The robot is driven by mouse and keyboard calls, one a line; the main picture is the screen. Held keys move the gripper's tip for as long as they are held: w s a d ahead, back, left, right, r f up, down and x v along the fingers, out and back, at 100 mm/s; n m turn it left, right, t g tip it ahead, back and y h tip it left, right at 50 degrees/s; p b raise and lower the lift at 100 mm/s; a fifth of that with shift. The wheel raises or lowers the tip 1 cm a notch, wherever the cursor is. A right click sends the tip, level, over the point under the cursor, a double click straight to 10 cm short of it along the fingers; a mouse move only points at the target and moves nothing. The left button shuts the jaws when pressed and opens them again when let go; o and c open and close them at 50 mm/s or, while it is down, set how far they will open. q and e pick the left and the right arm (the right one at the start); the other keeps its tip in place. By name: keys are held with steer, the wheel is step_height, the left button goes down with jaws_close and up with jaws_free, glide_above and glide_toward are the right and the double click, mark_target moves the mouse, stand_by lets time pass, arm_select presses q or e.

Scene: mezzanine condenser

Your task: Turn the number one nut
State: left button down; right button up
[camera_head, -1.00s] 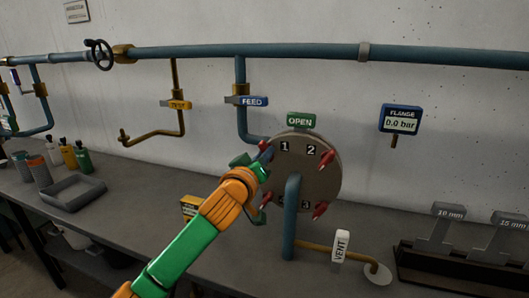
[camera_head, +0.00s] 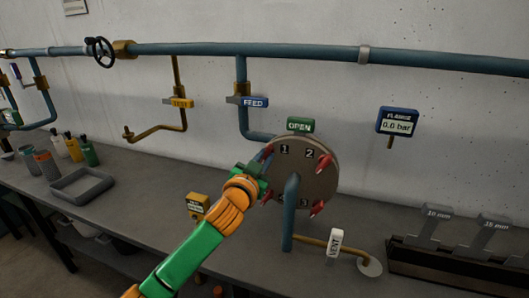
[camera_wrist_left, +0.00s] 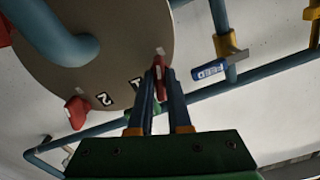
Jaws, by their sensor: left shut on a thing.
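A round grey flange plate (camera_head: 325,180) carries red nuts beside printed numbers. The number one nut (camera_head: 268,151) is at its upper left, beside the "1". My left gripper (camera_head: 264,168) reaches it from the lower left. In the left wrist view my gripper's blue fingers (camera_wrist_left: 165,98) are shut on the number one nut (camera_wrist_left: 159,77), its red body between them. The number two nut (camera_head: 325,160) is at the upper right; it also shows in the left wrist view (camera_wrist_left: 77,112). Another red nut (camera_head: 317,207) is at the lower right. The lower left of the plate is partly hidden.
A blue pipe (camera_head: 290,215) rises in front of the plate. A green OPEN sign (camera_head: 300,124) sits above it. The flange gauge (camera_head: 397,121) reads 0.0 bar. A VENT handle (camera_head: 335,243) and a tool rack (camera_head: 450,262) stand right. A grey tray (camera_head: 82,187) lies left.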

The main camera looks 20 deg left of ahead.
arm_select(q)
steer(key=shift+m+p, duration=0.5)
steer(key=shift+m, duration=0.5)
steer(key=shift+f, duration=0.1)
steer(key=c, duration=0.9)
jaws_free()
steer(key=shift+o, duration=0.2)
steer(key=shift+s, duration=0.1)
steer(key=s+b, duration=0.1)
steer(key=s, duration=0.6)
